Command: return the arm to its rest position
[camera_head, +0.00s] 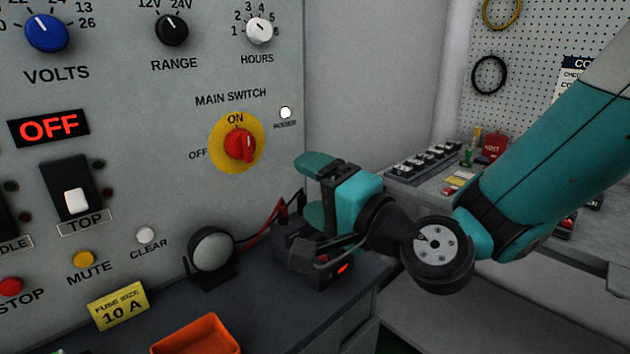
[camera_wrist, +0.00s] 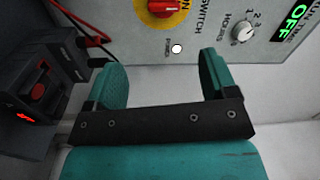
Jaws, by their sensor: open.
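My gripper (camera_head: 308,185) is in front of the grey control panel (camera_head: 190,120), below and to the right of the red main switch (camera_head: 240,146) on its yellow disc. In the wrist view my gripper (camera_wrist: 168,78) has its two teal fingers spread wide, with nothing between them. The white power lamp (camera_wrist: 176,48) and the hours knob (camera_wrist: 242,33) show on the panel beyond the fingers. In the head view my arm (camera_head: 550,150) reaches in from the upper right, and the gripper hides part of the dark device behind it.
A dark device (camera_wrist: 40,95) with red and black leads stands close to the gripper on the bench. A round lamp (camera_head: 211,250), an orange tray (camera_head: 195,337) and a yellow fuse label (camera_head: 118,306) are nearby. A side bench (camera_head: 430,180) and pegboard (camera_head: 535,70) are at right.

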